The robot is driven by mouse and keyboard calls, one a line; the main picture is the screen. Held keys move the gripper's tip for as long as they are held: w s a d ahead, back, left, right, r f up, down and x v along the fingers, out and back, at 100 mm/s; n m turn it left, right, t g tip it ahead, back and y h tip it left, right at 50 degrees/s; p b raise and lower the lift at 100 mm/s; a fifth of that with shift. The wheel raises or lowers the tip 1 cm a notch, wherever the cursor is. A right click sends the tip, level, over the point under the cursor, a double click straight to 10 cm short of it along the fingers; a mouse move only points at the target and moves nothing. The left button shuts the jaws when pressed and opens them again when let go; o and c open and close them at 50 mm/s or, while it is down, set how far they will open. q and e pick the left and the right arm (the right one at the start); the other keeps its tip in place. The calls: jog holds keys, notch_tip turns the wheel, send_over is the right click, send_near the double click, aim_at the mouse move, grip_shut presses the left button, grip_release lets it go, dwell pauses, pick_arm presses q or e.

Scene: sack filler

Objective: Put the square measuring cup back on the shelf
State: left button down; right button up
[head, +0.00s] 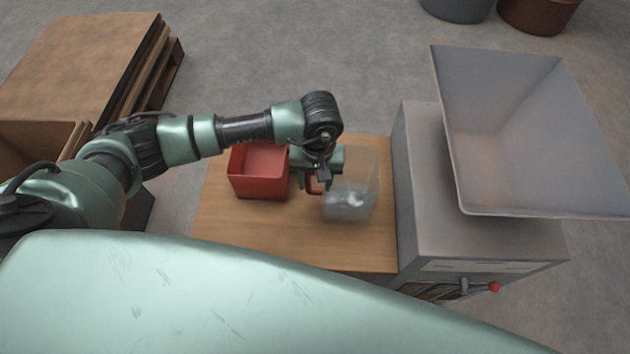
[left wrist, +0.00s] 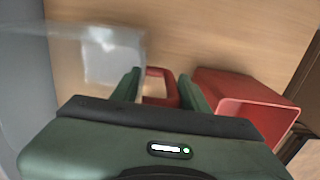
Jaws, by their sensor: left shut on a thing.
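The square measuring cup (head: 350,203) is a clear, see-through box on the right half of the wooden surface. It also shows in the left wrist view (left wrist: 112,58), left of the fingers, with a pale patch at its bottom. A red loop handle (left wrist: 157,88) sits at its side and appears to belong to it. My left gripper (head: 318,180) comes down from above and is shut on this red handle, its fingers on either side in the left wrist view (left wrist: 163,88). I cannot tell whether the cup touches the surface. My right gripper is not in view.
An open red square container (head: 259,172) stands on the wooden surface (head: 290,238) just left of my gripper. A grey machine (head: 425,200) with a large hopper (head: 530,130) borders the right side. Stacked boards (head: 85,60) lie at back left. The surface's front is clear.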

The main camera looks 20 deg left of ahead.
pick_arm(q)
jog(key=shift+f, duration=0.7)
jog(key=shift+f, duration=0.1)
jog(key=c, duration=0.7)
grip_release()
jog(key=shift+c, duration=0.2)
